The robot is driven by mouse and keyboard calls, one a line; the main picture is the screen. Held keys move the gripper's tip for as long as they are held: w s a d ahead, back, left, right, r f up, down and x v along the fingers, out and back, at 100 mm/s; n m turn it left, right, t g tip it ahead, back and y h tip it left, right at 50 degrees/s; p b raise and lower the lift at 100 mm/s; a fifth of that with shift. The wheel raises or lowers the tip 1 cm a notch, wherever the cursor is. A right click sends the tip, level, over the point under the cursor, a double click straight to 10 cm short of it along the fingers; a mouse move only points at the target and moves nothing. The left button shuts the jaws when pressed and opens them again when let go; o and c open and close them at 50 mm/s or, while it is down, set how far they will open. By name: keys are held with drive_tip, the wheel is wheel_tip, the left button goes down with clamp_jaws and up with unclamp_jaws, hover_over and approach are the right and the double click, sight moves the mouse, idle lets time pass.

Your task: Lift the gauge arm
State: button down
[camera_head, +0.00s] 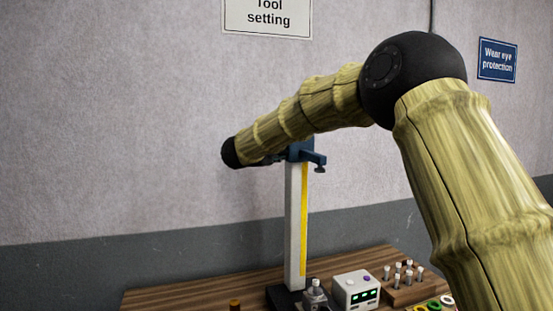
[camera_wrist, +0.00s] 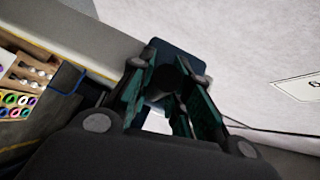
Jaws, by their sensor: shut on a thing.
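The height gauge stands upright on the wooden bench, with a pale column (camera_head: 292,225) and a yellow strip along its right side. Its blue gauge arm (camera_head: 312,158) is high on the column, close to the top. My own arm reaches across in front of the wall and partly covers the top of the gauge. My gripper (camera_wrist: 174,92) shows in the wrist view, its green-padded fingers shut around a dark part of the gauge arm. The fingers hide much of that part.
On the wooden bench (camera_head: 170,296), a white box with a green display (camera_head: 356,290) stands right of the gauge. A wooden rack (camera_head: 405,290) with several pegs is beyond it, with coloured rings nearby. A small metal fitting (camera_head: 314,294) stands by the gauge base.

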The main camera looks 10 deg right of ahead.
drive_tip(key=shift+r, duration=0.3)
drive_tip(key=c, duration=1.3)
unclamp_jaws()
drive_tip(key=shift+s, duration=0.1)
drive_tip(key=shift+a+f, duration=0.1)
drive_tip(key=shift+a, duration=0.05)
drive_tip(key=v, duration=1.1)
drive_tip(key=shift+s+a, duration=0.25)
drive_tip(key=shift+s, duration=0.1)
drive_tip(key=shift+r, duration=0.25)
